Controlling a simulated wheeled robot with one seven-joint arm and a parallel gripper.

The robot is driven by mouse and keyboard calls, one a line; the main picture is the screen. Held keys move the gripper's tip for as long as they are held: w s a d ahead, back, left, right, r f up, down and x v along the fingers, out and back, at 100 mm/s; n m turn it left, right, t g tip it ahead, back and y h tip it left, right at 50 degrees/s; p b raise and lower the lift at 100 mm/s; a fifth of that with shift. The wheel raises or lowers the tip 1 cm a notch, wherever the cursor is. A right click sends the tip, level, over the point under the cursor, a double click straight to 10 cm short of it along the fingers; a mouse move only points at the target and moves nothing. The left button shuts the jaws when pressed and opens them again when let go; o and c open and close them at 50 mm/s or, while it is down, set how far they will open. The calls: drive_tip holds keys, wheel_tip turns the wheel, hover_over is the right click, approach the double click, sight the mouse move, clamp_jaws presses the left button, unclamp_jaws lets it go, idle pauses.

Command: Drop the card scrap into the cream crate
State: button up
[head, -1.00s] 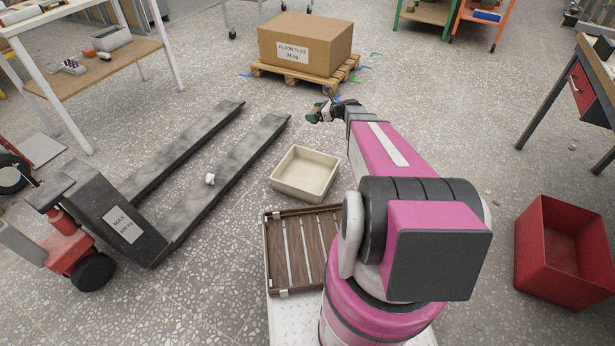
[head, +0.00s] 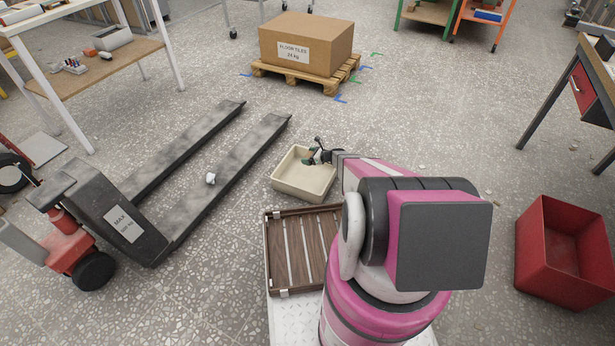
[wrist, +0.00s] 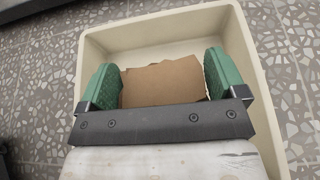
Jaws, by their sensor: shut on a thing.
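The cream crate (head: 290,183) stands on the terrazzo floor, just beyond the slatted wooden tray on my base. It also fills much of the wrist view (wrist: 243,60). My gripper (head: 311,158) is over the crate, nearer its back right part in the head view. In the wrist view my gripper (wrist: 163,84) has its green pads closed on the brown card scrap (wrist: 160,82), which lies between them. The crate's inside floor shows behind the scrap. How high the scrap is above the crate floor I cannot tell. In the head view the scrap cannot be made out.
A pallet jack (head: 120,220) with long dark forks lies to the left, with a small white object (head: 210,179) on the near fork. A red bin (head: 563,255) stands at the right. A cardboard box (head: 305,42) sits on a pallet at the back. Floor right of the crate is open.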

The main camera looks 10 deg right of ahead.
wheel_tip(320, 180, down, 6)
drive_tip(key=shift+r, duration=0.2)
idle(0.3)
drive_tip(key=o, duration=0.6)
drive_tip(key=shift+v, duration=5.4)
